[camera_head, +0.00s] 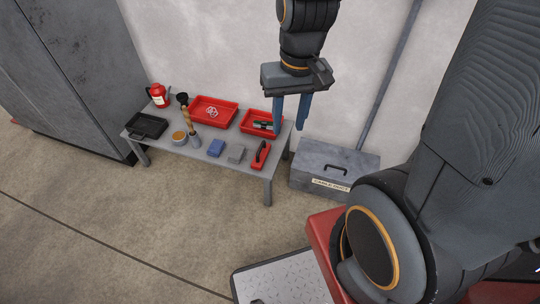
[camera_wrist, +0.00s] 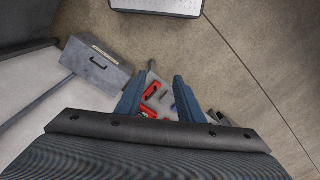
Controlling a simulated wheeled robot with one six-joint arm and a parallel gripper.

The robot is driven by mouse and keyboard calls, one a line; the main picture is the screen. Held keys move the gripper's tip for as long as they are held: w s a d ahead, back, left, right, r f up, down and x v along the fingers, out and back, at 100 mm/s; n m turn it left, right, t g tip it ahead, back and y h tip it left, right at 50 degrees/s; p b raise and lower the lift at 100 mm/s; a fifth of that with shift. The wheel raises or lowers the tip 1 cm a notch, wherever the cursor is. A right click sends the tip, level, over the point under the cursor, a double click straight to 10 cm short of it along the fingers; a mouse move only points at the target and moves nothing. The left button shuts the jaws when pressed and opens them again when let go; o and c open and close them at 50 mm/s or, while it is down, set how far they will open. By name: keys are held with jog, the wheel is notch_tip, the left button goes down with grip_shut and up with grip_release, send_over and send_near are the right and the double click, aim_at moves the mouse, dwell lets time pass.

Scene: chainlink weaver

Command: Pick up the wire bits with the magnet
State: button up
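My gripper (camera_head: 292,124) hangs open and empty above the right end of the grey table, with its two blue fingers apart and pointing down. It also shows in the wrist view (camera_wrist: 159,92), with part of the table between the fingers. A red block with a dark handle (camera_head: 260,155), which looks like the magnet, sits at the table's front right corner, below my gripper and apart from it. I cannot make out wire bits for certain. A pale ringed cluster (camera_head: 212,112) lies in the larger red tray (camera_head: 232,121), and dark pieces lie in the smaller red tray (camera_head: 248,127).
The grey table (camera_head: 222,165) also holds a black tray (camera_head: 147,126), a red canister (camera_head: 157,96), a brush-like tool (camera_head: 184,108), a round tin (camera_head: 179,137), and blue (camera_head: 216,147) and grey (camera_head: 236,153) blocks. A labelled grey box (camera_head: 335,168) stands right of it.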

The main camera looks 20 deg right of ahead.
jog(key=w+a+f+m+t+b, duration=0.2)
jog(key=w+f+m+t+b, duration=0.1)
jog(key=w+f+b, duration=1.5)
jog(key=m+t+h+b, duration=0.1)
jog(key=m+t+b, duration=0.1)
jog(key=m+b, duration=0.35)
send_near(261, 147)
notch_tip(261, 147, down, 2)
jog(key=w+n+b, duration=0.1)
jog(key=n+b, duration=0.1)
jog(key=shift+m, duration=0.25)
jog(key=shift+b+x, duration=2.5)
jog(key=shift+x, duration=1.9)
jog(key=shift+s, duration=0.15)
grip_shut()
jog(key=shift+r, duration=0.1)
